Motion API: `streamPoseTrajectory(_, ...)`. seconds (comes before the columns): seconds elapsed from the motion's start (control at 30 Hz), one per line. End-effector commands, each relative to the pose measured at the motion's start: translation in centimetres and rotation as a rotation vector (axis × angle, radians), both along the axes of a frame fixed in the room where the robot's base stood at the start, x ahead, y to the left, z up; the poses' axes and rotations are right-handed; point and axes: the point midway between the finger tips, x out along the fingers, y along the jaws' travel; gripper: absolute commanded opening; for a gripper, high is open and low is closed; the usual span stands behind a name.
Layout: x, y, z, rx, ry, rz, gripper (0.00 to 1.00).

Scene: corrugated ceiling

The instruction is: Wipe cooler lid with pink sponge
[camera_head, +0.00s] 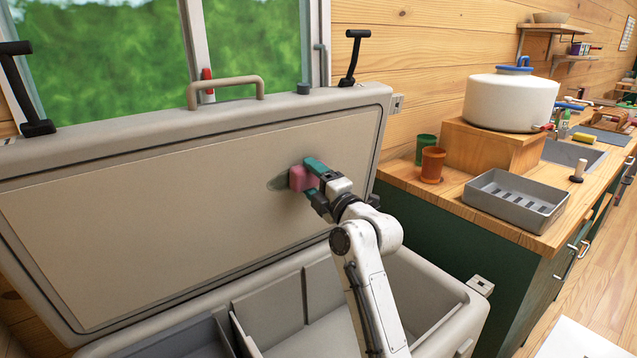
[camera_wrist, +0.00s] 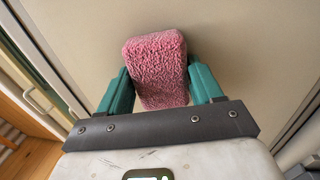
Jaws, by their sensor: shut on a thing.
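The cooler lid (camera_head: 180,210) stands open and tilted back, its beige inner panel facing me. My gripper (camera_head: 311,178) is at the right part of this panel, shut on the pink sponge (camera_head: 297,178). The sponge is at the panel and seems to touch it.
Below the lid is the open cooler body (camera_head: 440,300) with dividers. To the right, a wooden counter (camera_head: 450,205) holds a grey tray (camera_head: 515,198), an orange cup (camera_head: 432,164), a green cup (camera_head: 425,148) and a white container (camera_head: 510,102) on a wooden box. A window is behind the lid.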

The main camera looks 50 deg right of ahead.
Motion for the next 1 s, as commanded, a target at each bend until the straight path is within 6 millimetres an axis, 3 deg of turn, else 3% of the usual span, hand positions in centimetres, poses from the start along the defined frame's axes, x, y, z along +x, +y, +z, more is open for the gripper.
streamPoseTrajectory(0.27, 0.4, 0.2, 0.1, 0.0, 0.0, 0.001, 0.41)
streamPoseTrajectory(1.0, 1.6, 4.6, 0.1, 0.0, 0.001, 0.002, 0.41)
